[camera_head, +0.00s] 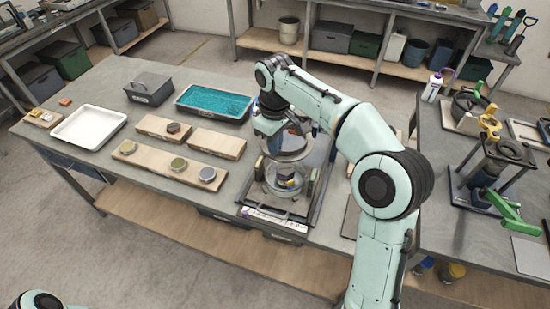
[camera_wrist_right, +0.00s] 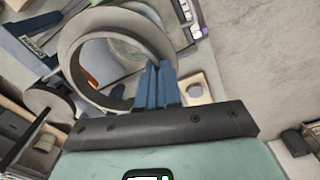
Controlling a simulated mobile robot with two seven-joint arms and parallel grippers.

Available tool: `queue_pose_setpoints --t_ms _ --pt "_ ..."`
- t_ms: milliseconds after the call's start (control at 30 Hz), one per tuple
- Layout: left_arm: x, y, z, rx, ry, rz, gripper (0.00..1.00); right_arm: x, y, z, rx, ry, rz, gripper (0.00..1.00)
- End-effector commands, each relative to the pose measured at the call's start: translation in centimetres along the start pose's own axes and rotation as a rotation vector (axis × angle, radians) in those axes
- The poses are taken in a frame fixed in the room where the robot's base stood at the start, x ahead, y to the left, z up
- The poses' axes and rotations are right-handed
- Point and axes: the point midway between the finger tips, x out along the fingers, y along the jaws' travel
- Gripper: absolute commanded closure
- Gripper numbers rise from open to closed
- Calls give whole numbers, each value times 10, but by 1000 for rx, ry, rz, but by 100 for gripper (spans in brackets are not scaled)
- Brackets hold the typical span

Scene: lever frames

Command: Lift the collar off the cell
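The collar (camera_head: 290,155) is a wide grey ring. In the head view it is above the cell (camera_head: 285,179), a clear round vessel with a dark and yellow piece inside, on a framed stand. A gap seems to show between collar and cell. My right gripper (camera_head: 268,127) is at the collar's far-left side, partly hidden by its own wrist. In the right wrist view its blue fingers (camera_wrist_right: 157,84) are close together on the wall of the collar (camera_wrist_right: 75,65), which looks tilted there. Only a piece of my left arm shows at the bottom left; its gripper is out of view.
A teal-filled tray (camera_head: 214,103), a grey box (camera_head: 148,89), a white tray (camera_head: 89,127) and wooden boards (camera_head: 165,162) with small round pieces stand left of the stand. A second bench (camera_head: 440,205) with green and yellow fixtures is on the right. The floor at front left is clear.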

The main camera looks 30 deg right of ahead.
Motion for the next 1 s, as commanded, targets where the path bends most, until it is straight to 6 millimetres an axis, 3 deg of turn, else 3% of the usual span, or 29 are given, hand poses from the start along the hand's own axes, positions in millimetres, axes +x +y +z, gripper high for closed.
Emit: queue_pose_setpoints --t_ms 33,200,1000 --pt "-7 5 -7 3 9 3 57 -16 1 -3 0 8 3 100" --pt "-14 10 -15 6 18 6 57 -41 1 -2 1 4 2 100" --pt "-16 11 -17 7 20 7 57 -91 0 -1 -1 1 0 100"
